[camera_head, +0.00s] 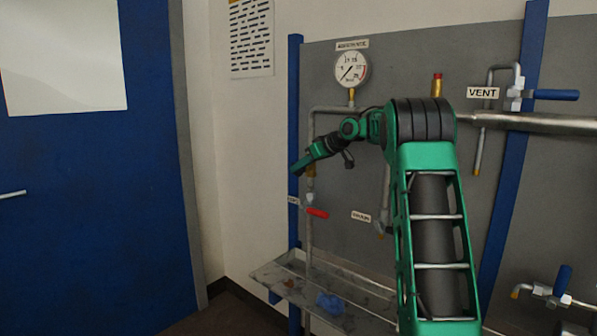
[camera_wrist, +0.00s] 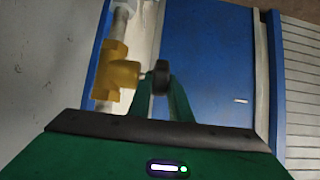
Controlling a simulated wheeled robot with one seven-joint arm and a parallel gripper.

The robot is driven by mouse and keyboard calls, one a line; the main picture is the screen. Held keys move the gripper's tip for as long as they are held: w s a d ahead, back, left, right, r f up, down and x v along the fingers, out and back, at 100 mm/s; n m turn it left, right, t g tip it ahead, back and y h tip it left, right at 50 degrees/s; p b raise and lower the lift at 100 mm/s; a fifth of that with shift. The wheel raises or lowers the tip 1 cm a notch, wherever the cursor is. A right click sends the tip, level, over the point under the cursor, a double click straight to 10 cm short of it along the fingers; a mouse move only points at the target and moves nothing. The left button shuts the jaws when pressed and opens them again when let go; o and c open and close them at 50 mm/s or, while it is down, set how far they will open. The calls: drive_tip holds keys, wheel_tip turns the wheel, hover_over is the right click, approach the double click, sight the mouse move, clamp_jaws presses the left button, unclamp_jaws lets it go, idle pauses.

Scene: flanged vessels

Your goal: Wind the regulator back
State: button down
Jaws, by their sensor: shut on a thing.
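The regulator's brass body (camera_wrist: 118,78) sits on a pipe at left in the wrist view, with a thin stem to a round black knob (camera_wrist: 161,70). My gripper (camera_wrist: 161,82) is shut on the knob, its green fingers on either side. In the head view my gripper (camera_head: 299,168) is beside the brass part (camera_head: 311,170) on the left pipe and hides some of it. The round gauge (camera_head: 351,70) above has a white dial; its exact reading is too small to tell.
A red-handled valve (camera_head: 317,212) is just below. A steel tray (camera_head: 340,300) holds a blue cloth (camera_head: 329,303). The vent valve (camera_head: 555,95) has a blue handle at right. A blue door (camera_head: 90,200) stands left. The grey panel (camera_head: 480,60) is close behind my arm.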

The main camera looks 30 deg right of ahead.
drive_tip(key=shift+w+a+r+g+h, duration=0.1)
drive_tip(key=shift+w+g+h, duration=0.15)
drive_tip(key=shift+g, duration=0.6)
drive_tip(key=shift+w+d+r+g+h, duration=0.15)
drive_tip(key=shift+g+h, duration=0.2)
drive_tip(key=shift+g, duration=0.55)
drive_tip(key=shift+w+a+r+g+h, duration=0.1)
drive_tip(key=shift+w+a+g+h, duration=0.15)
drive_tip(key=shift+g, duration=0.6)
drive_tip(key=shift+d, duration=0.1)
drive_tip(key=shift+w+r+g+h, duration=0.15)
drive_tip(key=shift+g+h, duration=0.2)
drive_tip(key=shift+g, duration=0.35)
drive_tip(key=shift+d, duration=0.1)
drive_tip(key=c, duration=1.9)
unclamp_jaws()
drive_tip(key=shift+s+f, duration=0.2)
drive_tip(key=shift+s, duration=0.05)
drive_tip(key=shift+s+t, duration=0.15)
drive_tip(key=shift+t, duration=0.55)
